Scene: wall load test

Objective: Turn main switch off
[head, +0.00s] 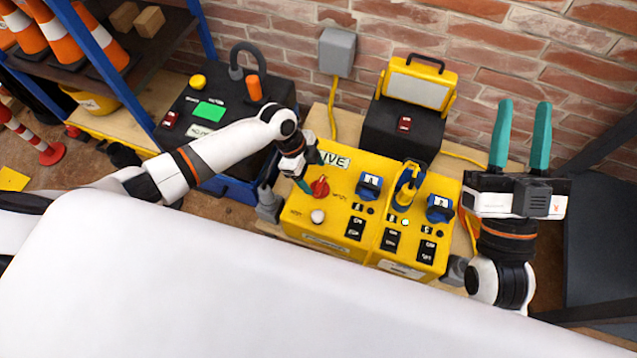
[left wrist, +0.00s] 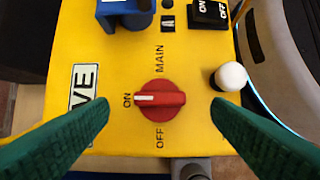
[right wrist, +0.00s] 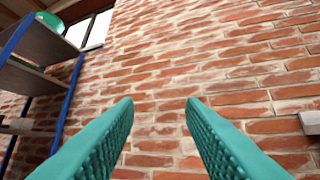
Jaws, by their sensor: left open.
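The main switch is a red rotary knob (left wrist: 160,100) on a yellow panel box (head: 338,206). In the left wrist view its white mark points at the ON label (left wrist: 127,100); the OFF label (left wrist: 159,136) is on the side nearer my fingers. The knob also shows in the head view (head: 319,187). My left gripper (left wrist: 160,118) is open, its green fingers on either side of the knob and apart from it in the picture. My right gripper (head: 520,135) is open and empty, pointing up in front of the brick wall.
A white knob (left wrist: 230,76) sits beside the red switch. Blue sockets (head: 369,186) and several black rocker switches (head: 355,228) are on the same box. A black box with a green label (head: 209,111) stands left, and a work lamp (head: 417,85) stands behind.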

